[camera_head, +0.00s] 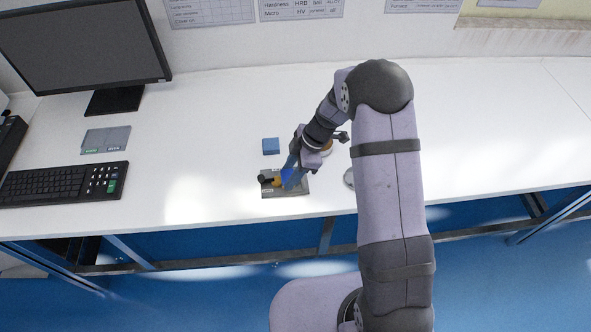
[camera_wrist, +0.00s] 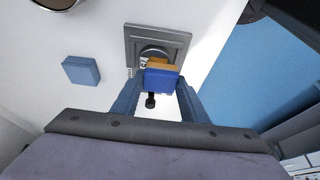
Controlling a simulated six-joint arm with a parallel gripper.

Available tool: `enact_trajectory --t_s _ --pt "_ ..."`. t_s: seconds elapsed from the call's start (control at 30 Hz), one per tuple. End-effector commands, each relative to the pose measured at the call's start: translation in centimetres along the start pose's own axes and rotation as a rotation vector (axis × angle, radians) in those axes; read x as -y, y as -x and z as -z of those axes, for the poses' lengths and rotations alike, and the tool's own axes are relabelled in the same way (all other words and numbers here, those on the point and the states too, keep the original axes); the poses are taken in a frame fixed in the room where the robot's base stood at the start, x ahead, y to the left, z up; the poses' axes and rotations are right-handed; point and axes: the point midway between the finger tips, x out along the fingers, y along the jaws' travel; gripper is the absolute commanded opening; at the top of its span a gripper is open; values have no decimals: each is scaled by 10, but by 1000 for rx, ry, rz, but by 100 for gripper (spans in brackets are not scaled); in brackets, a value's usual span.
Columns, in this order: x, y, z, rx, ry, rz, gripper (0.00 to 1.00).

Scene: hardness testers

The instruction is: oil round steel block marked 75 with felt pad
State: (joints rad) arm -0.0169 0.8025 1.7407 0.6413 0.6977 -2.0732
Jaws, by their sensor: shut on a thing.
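My gripper (camera_wrist: 160,90) is shut on a small blue block with a tan-orange layer, which looks like the felt pad (camera_wrist: 161,79). A short black knob shows below it, between my blue fingers. The pad is at the near edge of a round steel block (camera_wrist: 150,52), partly covering it; I cannot tell whether they touch. The steel block sits on a square dark grey plate (camera_wrist: 182,42). A small label shows on its side, too small to read surely. In the head view, my gripper (camera_head: 283,179) is over the grey plate (camera_head: 296,192), hiding most of the steel block.
A blue square block (camera_head: 271,146) lies behind the plate; it also shows in the wrist view (camera_wrist: 81,70). A round pale thing (camera_head: 349,179) is partly behind my arm. A monitor (camera_head: 85,40), keyboard (camera_head: 62,184) and grey card (camera_head: 106,140) stand left. The table's front edge is close.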

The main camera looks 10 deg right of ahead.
Motion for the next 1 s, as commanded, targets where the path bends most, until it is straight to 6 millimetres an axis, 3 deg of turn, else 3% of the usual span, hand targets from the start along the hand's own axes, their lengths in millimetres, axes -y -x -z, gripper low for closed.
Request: enact_trajectory --t_s 0.2,0.7,1.0 --pt "1 -7 20 0 1 3 22" --pt "0 8 -25 0 -1 -1 22" --pt "0 -3 4 0 2 1 22"
